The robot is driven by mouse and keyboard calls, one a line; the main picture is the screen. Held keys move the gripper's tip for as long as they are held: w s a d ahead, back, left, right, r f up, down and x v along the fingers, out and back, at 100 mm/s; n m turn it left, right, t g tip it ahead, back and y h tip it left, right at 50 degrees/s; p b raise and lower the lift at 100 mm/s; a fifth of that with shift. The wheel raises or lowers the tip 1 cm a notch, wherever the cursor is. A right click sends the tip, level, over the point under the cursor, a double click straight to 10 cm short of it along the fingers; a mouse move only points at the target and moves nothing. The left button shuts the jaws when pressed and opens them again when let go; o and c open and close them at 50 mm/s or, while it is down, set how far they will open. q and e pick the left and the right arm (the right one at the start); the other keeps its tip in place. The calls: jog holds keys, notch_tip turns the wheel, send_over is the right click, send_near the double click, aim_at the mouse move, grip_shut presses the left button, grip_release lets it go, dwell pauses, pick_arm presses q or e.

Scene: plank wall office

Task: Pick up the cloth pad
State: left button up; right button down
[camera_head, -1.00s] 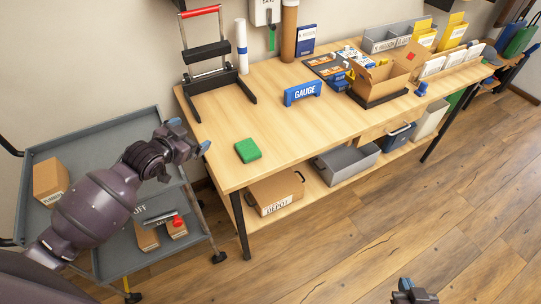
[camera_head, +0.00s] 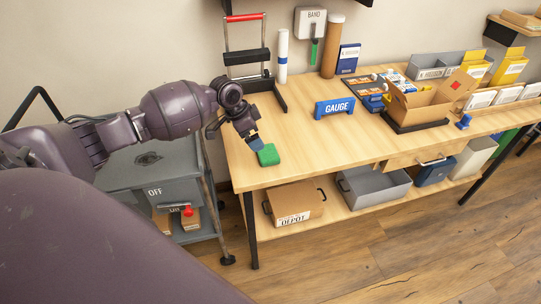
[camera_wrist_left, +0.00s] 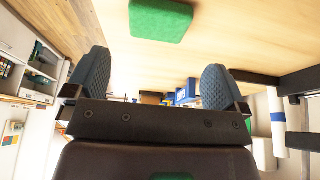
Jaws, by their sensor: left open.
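The cloth pad (camera_head: 268,155) is a small green block-like pad lying flat near the front left corner of the wooden table. It also shows in the left wrist view (camera_wrist_left: 161,18), at the top, beyond the fingertips. My left gripper (camera_head: 257,143) is right beside the pad in the head view, close to its upper left edge. In the left wrist view the two blue padded fingers (camera_wrist_left: 151,80) are wide apart with nothing between them. Whether a finger touches the pad I cannot tell. My right gripper is not in view.
A black stand with a red handle (camera_head: 246,55) and a white roll (camera_head: 282,57) stand at the back left. A grey cart (camera_head: 150,165) adjoins the table's left. The table front (camera_head: 320,145) is clear.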

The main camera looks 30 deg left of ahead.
aim_at(264, 153)
pick_arm(q)
jog(key=b+x, duration=0.1)
jog(key=x, duration=0.8)
jog(key=shift+s+f, duration=0.1)
jog(key=shift+f, duration=0.1)
jog(key=c, duration=0.6)
